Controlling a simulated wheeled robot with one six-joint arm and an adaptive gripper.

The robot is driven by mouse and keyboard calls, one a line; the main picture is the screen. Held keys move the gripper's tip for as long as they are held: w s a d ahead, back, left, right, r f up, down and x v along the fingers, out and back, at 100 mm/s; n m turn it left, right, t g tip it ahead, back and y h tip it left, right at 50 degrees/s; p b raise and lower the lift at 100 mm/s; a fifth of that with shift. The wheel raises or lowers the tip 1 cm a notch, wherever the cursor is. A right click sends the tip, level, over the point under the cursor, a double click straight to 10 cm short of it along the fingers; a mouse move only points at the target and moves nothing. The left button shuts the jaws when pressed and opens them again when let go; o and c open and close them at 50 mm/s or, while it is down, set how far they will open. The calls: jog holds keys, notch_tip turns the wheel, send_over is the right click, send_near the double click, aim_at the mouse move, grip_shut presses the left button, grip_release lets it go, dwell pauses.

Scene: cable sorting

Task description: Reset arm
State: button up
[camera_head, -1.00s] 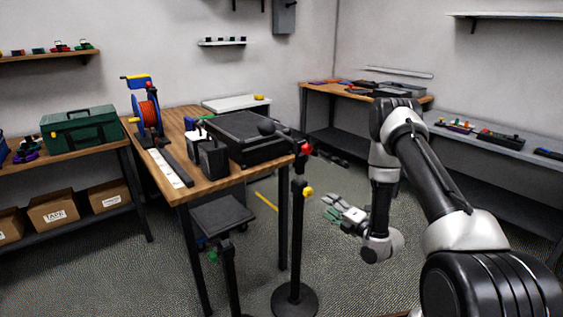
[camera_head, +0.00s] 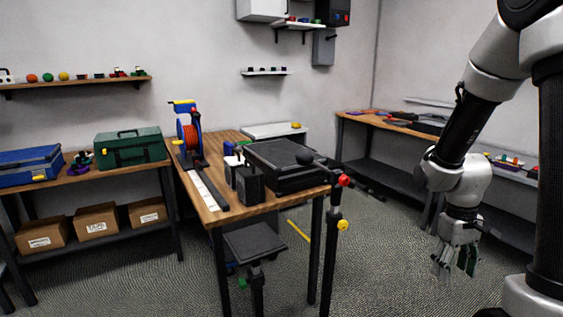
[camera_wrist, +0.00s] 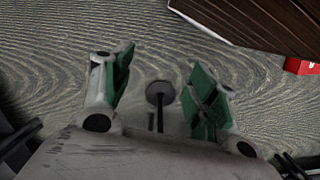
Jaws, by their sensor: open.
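My gripper (camera_head: 456,262) hangs at the right of the head view, pointing down over the grey carpet, to the right of the wooden workbench (camera_head: 217,216). In the wrist view my gripper (camera_wrist: 160,95) shows two fingers with green pads spread apart. Nothing is between the pads except the carpet and a blurred round dark base with a thin post (camera_wrist: 160,93) farther off below. My arm is folded, with the forearm slanting down to the wrist.
A green toolbox (camera_head: 130,148) sits on the left shelf. Open floor lies below my gripper.

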jog(key=s+a+r+t, duration=0.1)
jog(key=s+r+t, duration=0.1)
jog(key=r, duration=0.5)
jog(key=s+a+r+m+t, duration=0.1)
jog(key=s+a+r+t, duration=0.1)
jog(key=s+r, duration=0.3)
jog(key=s+a+r+t, duration=0.1)
jog(key=s+r, duration=0.3)
jog(key=r, duration=0.5)
jog(key=shift+a+r+m+t+y, duration=0.2)
jog(key=shift+a+m+t+y, duration=0.2)
jog(key=shift+a, duration=0.3)
